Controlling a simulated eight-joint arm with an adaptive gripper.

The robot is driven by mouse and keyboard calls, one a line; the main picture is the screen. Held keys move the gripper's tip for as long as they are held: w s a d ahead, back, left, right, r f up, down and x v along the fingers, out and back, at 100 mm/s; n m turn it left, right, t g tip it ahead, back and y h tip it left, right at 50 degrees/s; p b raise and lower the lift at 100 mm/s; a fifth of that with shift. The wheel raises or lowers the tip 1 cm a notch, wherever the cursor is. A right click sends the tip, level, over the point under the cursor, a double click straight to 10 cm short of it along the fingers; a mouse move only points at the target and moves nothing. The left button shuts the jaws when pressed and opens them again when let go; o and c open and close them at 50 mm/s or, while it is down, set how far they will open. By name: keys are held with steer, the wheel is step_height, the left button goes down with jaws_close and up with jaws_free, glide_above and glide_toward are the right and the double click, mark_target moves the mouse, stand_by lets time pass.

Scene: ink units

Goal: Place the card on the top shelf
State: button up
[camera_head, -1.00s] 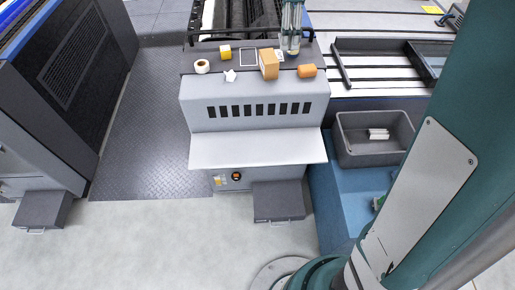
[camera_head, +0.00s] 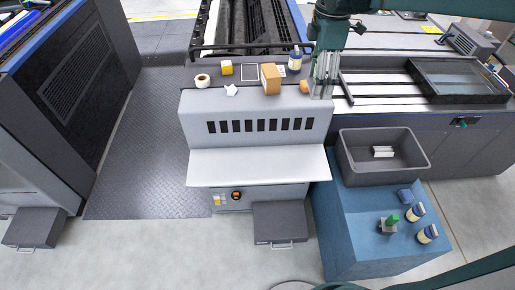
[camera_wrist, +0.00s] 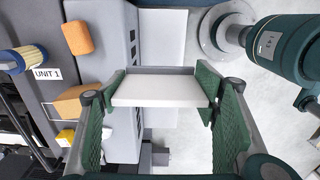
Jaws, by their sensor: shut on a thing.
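My gripper (camera_head: 323,92) hangs over the right end of the press's upper ledge (camera_head: 213,76) in the head view. In the wrist view its green pads (camera_wrist: 160,100) are shut on a flat white piece (camera_wrist: 160,90) with a grey far edge, seemingly the card. The head view does not show this piece clearly. Below the ledge, a pale lower shelf (camera_head: 258,167) juts from the press front. I cannot tell for sure which surface is the top shelf. A white label reading UNIT 1 (camera_wrist: 47,74) lies on the ledge.
On the ledge stand a tape roll (camera_head: 202,80), a yellow cube (camera_head: 226,68), crumpled paper (camera_head: 231,90), a cardboard box (camera_head: 271,79), a bottle (camera_head: 294,58) and an orange block (camera_wrist: 78,38). A grey bin (camera_head: 345,165) holds white pieces (camera_head: 382,151). The lower shelf is clear.

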steer(key=shift+s+d+f, duration=0.15)
steer(key=shift+s, duration=0.25)
steer(key=shift+s+d+f, duration=0.15)
steer(key=shift+s, duration=0.2)
glide_above(302, 162)
step_height(302, 162, down, 27)
steer(key=shift+a, duration=0.1)
steer(key=shift+f+b, duration=0.65)
steer(key=shift+f, duration=2.25)
steer(key=shift+f+b, duration=0.45)
steer(key=shift+f, duration=1.6)
steer(key=shift+f, duration=0.15)
steer(key=o, duration=0.9)
